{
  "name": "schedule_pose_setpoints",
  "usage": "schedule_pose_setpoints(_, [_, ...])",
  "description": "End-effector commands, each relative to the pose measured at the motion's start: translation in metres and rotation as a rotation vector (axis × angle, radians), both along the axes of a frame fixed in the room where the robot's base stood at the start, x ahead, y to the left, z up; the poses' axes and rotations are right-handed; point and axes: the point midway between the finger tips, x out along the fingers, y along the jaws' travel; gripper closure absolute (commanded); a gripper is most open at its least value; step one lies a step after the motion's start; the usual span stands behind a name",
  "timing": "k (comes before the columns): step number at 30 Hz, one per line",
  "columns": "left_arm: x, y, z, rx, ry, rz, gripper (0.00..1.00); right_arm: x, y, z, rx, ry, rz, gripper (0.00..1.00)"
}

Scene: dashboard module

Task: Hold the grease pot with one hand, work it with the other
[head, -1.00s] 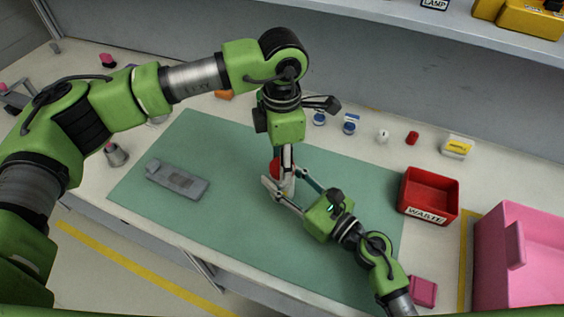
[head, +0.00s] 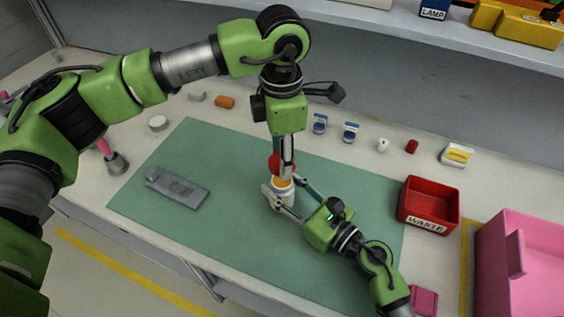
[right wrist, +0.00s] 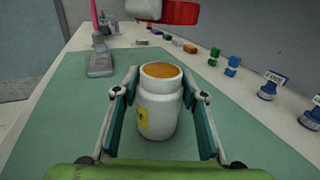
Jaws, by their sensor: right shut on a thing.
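The white grease pot (head: 284,201) stands upright above the green mat. In the right wrist view the pot (right wrist: 158,112) has an open mouth with orange-brown grease (right wrist: 163,72) inside and a yellow label on its side. My right gripper (head: 286,191) is shut around the pot's body, one finger on each side. The red lid (head: 273,163) is above the pot, apart from it, at the fingertips of my left gripper (head: 284,166). My left gripper comes down from above and seems shut on the lid, its fingers partly hidden. The lid (right wrist: 182,11) also shows in the right wrist view.
A grey tool-like part (head: 177,188) lies on the mat (head: 230,235) at left. A red waste bin (head: 429,204) and a pink crate (head: 520,265) stand at right. Several small items line the back. The front of the mat is clear.

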Motion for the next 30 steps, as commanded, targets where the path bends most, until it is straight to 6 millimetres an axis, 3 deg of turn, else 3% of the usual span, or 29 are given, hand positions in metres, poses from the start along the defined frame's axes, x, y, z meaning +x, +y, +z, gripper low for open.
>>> schedule_pose_setpoints(5, [0.000, 0.000, 0.000, 0.001, 0.001, 0.000, 0.88, 0.000, 0.000, -0.001, -0.001, 0.001, 0.000, 1.00])
schedule_pose_setpoints(6, [0.000, 0.000, 0.000, 0.001, 0.001, 0.000, 0.88, 0.000, 0.000, -0.001, -0.001, 0.001, 0.000, 0.53])
schedule_pose_setpoints(8, [0.000, 0.000, 0.000, 0.001, 0.001, 0.000, 0.88, 0.000, 0.000, -0.001, -0.001, 0.001, 0.000, 0.42])
schedule_pose_setpoints(20, [0.000, 0.000, 0.000, 0.001, 0.001, 0.000, 0.88, -0.003, -0.003, -0.001, 0.000, 0.001, 0.000, 0.42])
schedule_pose_setpoints(30, [0.000, 0.000, 0.000, 0.001, 0.001, 0.000, 0.88, -0.048, -0.047, -0.002, -0.002, 0.005, 0.000, 0.42])
